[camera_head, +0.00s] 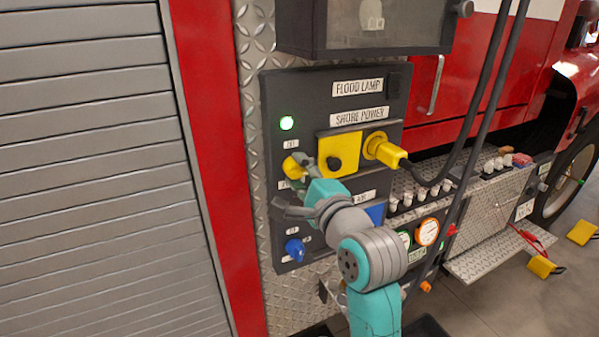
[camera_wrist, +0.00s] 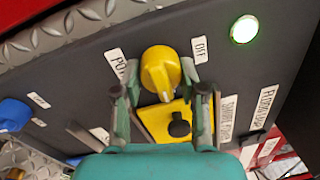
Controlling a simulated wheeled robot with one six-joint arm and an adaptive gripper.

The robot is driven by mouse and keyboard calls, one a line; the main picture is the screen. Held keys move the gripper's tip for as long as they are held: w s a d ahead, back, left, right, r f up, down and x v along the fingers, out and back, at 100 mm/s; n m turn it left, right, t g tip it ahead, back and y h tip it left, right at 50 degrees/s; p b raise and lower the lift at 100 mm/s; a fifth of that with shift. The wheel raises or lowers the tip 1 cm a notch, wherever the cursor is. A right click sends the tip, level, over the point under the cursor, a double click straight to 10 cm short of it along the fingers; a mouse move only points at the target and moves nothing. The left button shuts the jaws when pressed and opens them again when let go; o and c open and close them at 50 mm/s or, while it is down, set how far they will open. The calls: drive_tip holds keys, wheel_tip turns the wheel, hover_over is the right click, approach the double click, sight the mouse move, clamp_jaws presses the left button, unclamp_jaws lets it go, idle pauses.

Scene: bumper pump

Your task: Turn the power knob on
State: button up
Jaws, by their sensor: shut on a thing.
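The yellow power knob (camera_head: 291,168) is on the dark control panel (camera_head: 276,95), below a lit green lamp (camera_head: 287,123). In the wrist view the knob (camera_wrist: 160,70) sits between my two fingers, beside an "OFF" label (camera_wrist: 199,50) and a partly hidden label (camera_wrist: 116,62) on its other side. My gripper (camera_head: 299,163) reaches the knob from the lower right and is shut on it; it also shows in the wrist view (camera_wrist: 159,78). The green lamp is bright in the wrist view too (camera_wrist: 244,29). The gripper hides part of the knob's surroundings.
A yellow square cover (camera_head: 338,152) with a black knob sits close beside my gripper. A yellow plug (camera_head: 383,150) with a black cable is to its right. A blue knob (camera_head: 295,249) is below. A grey box (camera_head: 363,25) juts out above.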

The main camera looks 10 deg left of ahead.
drive_tip(key=shift+f, duration=0.15)
idle(0.3)
drive_tip(key=o, duration=1.1)
drive_tip(key=shift+o, duration=0.2)
drive_tip(key=v, duration=1.2)
